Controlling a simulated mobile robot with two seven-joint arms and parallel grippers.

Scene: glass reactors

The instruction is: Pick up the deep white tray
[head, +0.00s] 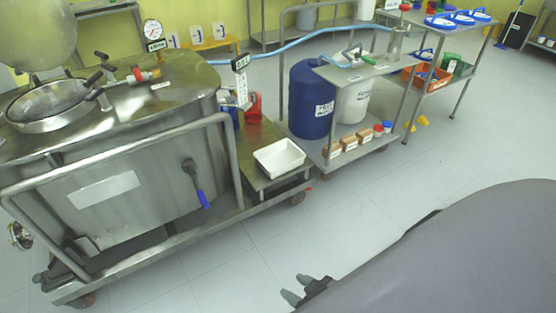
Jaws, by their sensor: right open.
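The deep white tray (279,158) sits on a low metal shelf (256,181) at the right end of the steel reactor cart. It looks empty. My right gripper (291,287) shows at the bottom middle, with two grey fingertips apart and nothing between them. It is over the floor, well below the tray in the picture and apart from it. Much of the gripper is hidden by my large grey arm at the lower right. My left gripper is not in view.
The steel reactor (120,160) and its rail stand left of the tray. A red jug (253,108) stands behind it. A cart with a blue drum (311,98) and a white drum (354,103) is at its right. The floor (340,225) in front is clear.

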